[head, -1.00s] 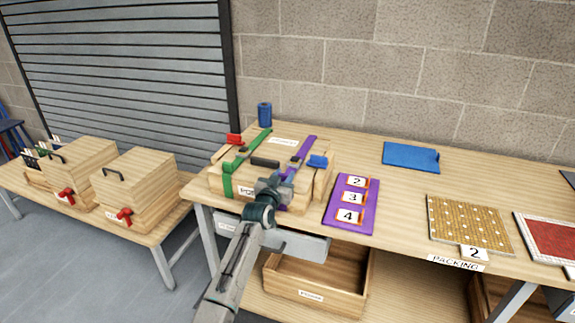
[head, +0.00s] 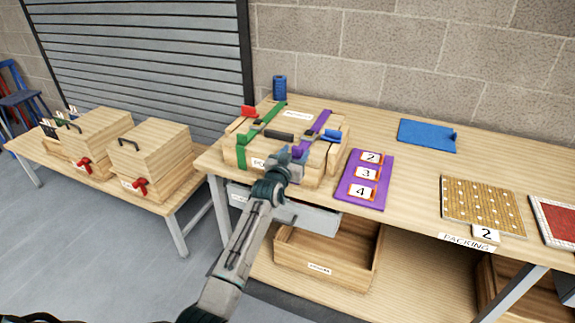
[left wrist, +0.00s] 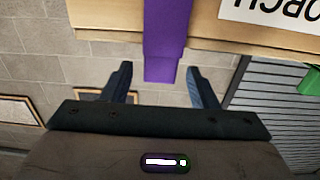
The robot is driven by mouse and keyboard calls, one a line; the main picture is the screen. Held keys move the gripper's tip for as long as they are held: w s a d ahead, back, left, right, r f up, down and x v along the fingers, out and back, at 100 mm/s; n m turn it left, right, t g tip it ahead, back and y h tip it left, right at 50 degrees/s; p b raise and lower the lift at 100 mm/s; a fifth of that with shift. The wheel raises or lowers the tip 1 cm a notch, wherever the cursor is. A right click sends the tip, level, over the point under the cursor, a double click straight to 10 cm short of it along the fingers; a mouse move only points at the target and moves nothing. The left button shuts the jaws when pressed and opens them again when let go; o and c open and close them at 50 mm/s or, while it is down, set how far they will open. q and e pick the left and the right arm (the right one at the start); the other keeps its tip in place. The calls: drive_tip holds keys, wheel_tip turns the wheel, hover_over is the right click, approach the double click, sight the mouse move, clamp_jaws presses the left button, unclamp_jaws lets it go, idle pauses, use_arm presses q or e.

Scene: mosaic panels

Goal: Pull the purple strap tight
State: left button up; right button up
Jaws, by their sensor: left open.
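The purple strap (head: 318,121) runs over the top of a wooden box (head: 300,174) at the left end of the workbench. In the left wrist view the purple strap (left wrist: 165,35) hangs down from the box edge, and its end lies between my left gripper's fingers. My left gripper (head: 291,153) is open at the front of the box. In the left wrist view its dark fingers (left wrist: 158,84) stand on either side of the strap with gaps. The strap's lower part is mostly hidden by the gripper in the head view. My right gripper is not in view.
A green strap (head: 262,122) crosses the box on the left, with a black handle (head: 279,135) between the straps. A blue clamp (head: 332,136) and red clamp (head: 249,112) sit on the box. A purple panel (head: 350,190) lies to the right. A grey drawer (head: 312,219) juts out below.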

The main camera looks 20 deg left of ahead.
use_arm(q)
drive_tip(key=s+b, duration=0.2)
drive_tip(key=s, duration=0.7)
drive_tip(key=shift+s+a, duration=0.15)
drive_tip(key=shift+s, duration=0.25)
